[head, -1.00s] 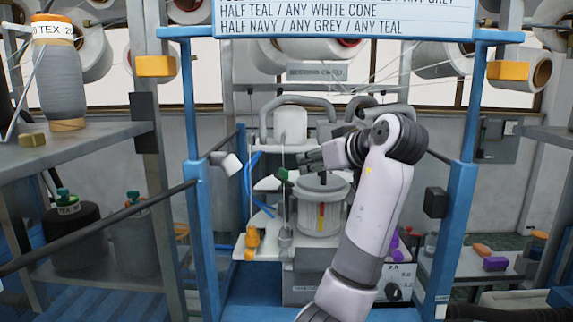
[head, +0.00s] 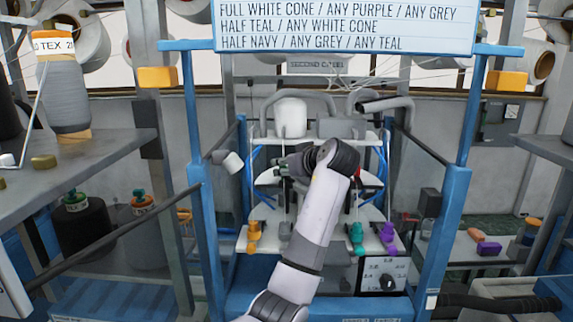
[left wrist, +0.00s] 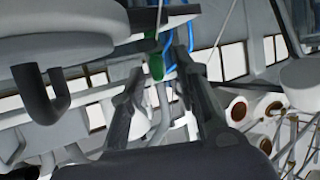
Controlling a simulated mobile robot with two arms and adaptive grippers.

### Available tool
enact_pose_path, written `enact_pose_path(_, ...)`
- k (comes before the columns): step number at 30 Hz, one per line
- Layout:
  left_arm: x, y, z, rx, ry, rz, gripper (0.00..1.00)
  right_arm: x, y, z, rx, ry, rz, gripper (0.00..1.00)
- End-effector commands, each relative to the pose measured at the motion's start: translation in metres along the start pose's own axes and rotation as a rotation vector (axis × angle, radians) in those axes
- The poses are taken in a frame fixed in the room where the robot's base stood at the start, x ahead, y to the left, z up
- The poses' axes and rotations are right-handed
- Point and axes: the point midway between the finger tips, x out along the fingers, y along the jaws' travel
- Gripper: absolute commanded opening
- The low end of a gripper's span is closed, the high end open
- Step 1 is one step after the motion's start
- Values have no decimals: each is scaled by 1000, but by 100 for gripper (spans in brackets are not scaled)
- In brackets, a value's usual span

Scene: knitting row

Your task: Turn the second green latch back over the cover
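My left gripper (head: 282,163) reaches into the middle of the blue-framed machine, pointing left, in the head view. My forearm and wrist cover much of the machine's centre. In the left wrist view the two dark fingers (left wrist: 160,70) stand apart, with a small green piece (left wrist: 155,66), apparently a latch, showing between or just beyond their tips. I cannot tell whether they touch it. A large pale round part (left wrist: 65,42) fills the upper left of that view. I cannot make out the cover for certain, nor which green latch this is. My right gripper is not in view.
Blue posts (head: 457,215) stand on both sides of the machine, with dark rails slanting inward. Yellow (head: 253,237), teal (head: 356,238) and purple (head: 388,238) pieces line its front. A grey shelf (head: 85,160) with a cone stands at left. A sign (head: 345,27) hangs above.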

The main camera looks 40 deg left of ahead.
Motion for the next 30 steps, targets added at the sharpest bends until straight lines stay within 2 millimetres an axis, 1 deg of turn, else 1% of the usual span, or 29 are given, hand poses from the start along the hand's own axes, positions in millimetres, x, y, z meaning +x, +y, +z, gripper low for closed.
enact_pose_path(3,0,0,0,0,0,0,28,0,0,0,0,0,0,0)
enact_pose_path(16,0,0,0,0,0,0,0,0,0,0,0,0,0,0)
enact_pose_path(30,-1,1,0,-9,0,-18,0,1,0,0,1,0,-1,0)
